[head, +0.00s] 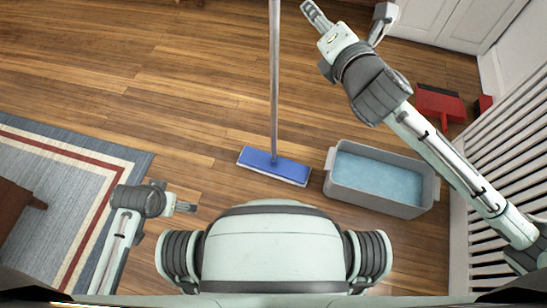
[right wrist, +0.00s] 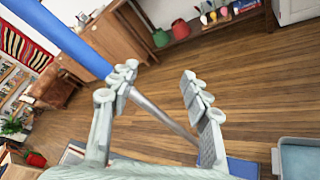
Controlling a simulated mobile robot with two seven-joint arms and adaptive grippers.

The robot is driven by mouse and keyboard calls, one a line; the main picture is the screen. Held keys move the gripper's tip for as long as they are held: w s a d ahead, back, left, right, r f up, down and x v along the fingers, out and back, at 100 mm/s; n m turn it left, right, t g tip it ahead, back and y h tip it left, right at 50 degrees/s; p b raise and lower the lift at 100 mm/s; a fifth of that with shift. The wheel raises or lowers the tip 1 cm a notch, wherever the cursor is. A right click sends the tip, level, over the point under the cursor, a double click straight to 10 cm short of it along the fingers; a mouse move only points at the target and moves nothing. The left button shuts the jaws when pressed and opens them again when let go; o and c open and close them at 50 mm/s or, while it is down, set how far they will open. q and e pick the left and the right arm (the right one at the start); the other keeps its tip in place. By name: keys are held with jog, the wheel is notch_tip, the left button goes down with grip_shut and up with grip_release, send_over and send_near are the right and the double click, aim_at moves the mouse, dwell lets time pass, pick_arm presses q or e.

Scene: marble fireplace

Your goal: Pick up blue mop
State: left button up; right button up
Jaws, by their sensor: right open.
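The blue mop stands upright on the wood floor, its flat blue head (head: 273,167) low in the middle of the head view. Its silver pole (head: 275,80) runs up out of the top edge. In the right wrist view the blue upper handle (right wrist: 62,38) comes in from the upper left, and the silver pole (right wrist: 165,118) crosses behind the left finger and the gap. My right gripper (head: 347,8) is open and empty, right of the pole in the head view. Its spread fingers also show in the right wrist view (right wrist: 160,72). My left gripper (head: 186,207) is low at left, away from the mop; its jaws are unclear.
A grey tub of water (head: 432,190) stands right of the mop head. A red dustpan (head: 440,103) lies by the white slatted railing (head: 500,150). A striped rug (head: 60,190) lies at left. The floor (head: 150,80) left of the pole is clear.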

jog(key=s+a+r+n+t+y, duration=0.15)
jog(key=a+r+n+y, duration=0.35)
jog(key=r+n, duration=0.55)
jog(key=shift+n+h, duration=0.3)
jog(key=shift+n, duration=0.45)
jog(key=w+a, duration=0.1)
jog(key=w, duration=0.1)
jog(key=w+a+f, duration=0.1)
jog(key=w, duration=0.1)
jog(key=w+a+f, duration=0.1)
jog(key=w, duration=0.1)
jog(key=shift+w+a+f, duration=0.2)
jog(key=shift+w+a, duration=0.1)
jog(key=shift+a, duration=0.1)
jog(key=shift+c, duration=0.6)
grip_shut()
jog(key=shift+r, duration=0.1)
